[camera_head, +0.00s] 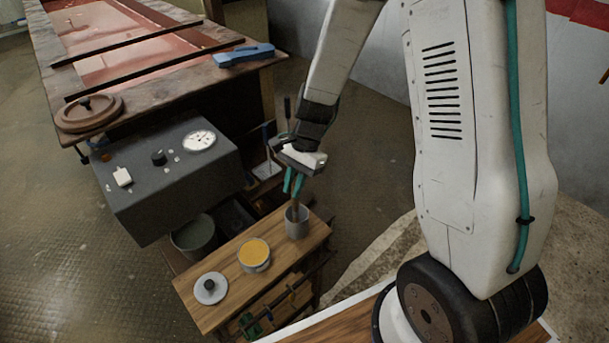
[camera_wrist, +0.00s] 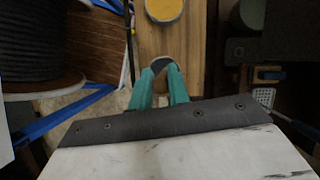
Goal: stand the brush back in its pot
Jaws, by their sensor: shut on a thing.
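My gripper (camera_head: 293,184), with teal fingers, is above the grey pot (camera_head: 297,229) on the small wooden bench. The fingers are shut on the brush (camera_head: 295,208), whose brownish lower part shows below them at the pot's mouth. Whether it is inside the pot or just in front of its opening I cannot tell. In the wrist view, the fingers (camera_wrist: 163,80) point toward the pot (camera_wrist: 162,62), and most of the brush is hidden between them.
A tin of yellow contents (camera_head: 255,255) and a round lid with a black knob (camera_head: 210,288) stand on the bench (camera_head: 225,265), left of the pot. A grey box with a dial (camera_head: 170,175) is behind them. A cable reel (camera_wrist: 40,45) is at left in the wrist view.

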